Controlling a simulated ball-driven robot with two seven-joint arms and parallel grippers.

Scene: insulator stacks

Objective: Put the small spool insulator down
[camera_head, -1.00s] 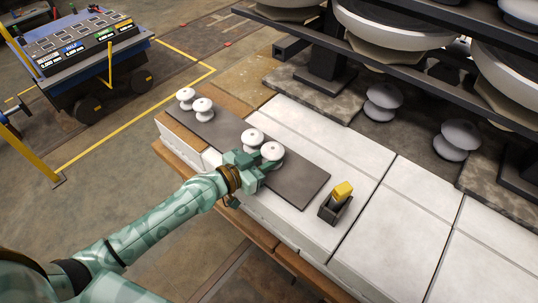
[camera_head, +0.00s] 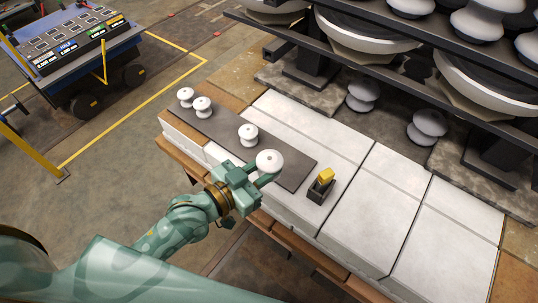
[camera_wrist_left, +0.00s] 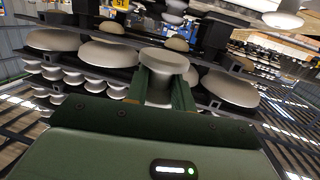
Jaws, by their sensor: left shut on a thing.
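My left gripper (camera_head: 258,177) is shut on a small white spool insulator (camera_head: 269,160). In the head view it holds the spool over the near part of the dark grey mat (camera_head: 291,167); the height above the mat is hard to judge. In the left wrist view the spool (camera_wrist_left: 164,62) sits between the two green fingers. Three more small white spools stand on the mat: one in the middle (camera_head: 248,134) and two at its far left end, one (camera_head: 202,106) and another (camera_head: 186,96). My right gripper is not in view.
A small dark holder with a yellow block (camera_head: 325,178) stands right of the mat on the white slab bench (camera_head: 385,205). Racks with large insulators (camera_head: 375,30) rise behind. Two spools (camera_head: 427,127) sit below the racks. A blue cart (camera_head: 85,60) stands at upper left.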

